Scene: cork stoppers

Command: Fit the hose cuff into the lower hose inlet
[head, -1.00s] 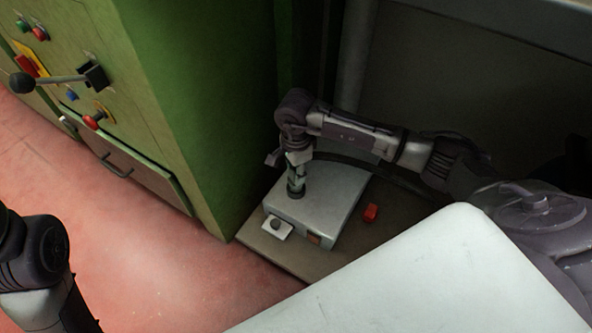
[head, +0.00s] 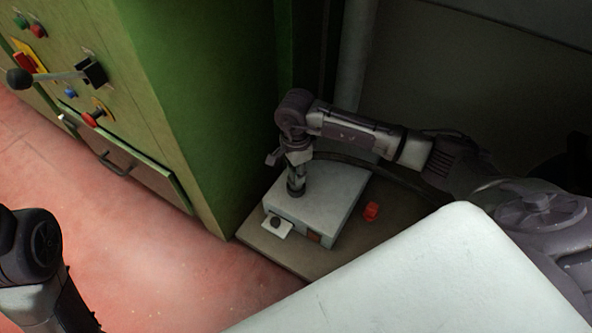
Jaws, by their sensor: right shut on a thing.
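I cannot tell whether the cuff touches the box or sits in an opening; the gripper and cuff hide that spot. A dark hose (head: 350,159) curves off to the right behind the box. I cannot make out the lower hose inlet with certainty. Of my left arm only a link shows at the lower left; its gripper is out of view.
A small white plate with a dark round part (head: 276,223) is at the box's front. A green cabinet (head: 200,100) stands close on the left. My white body part covers the lower right.

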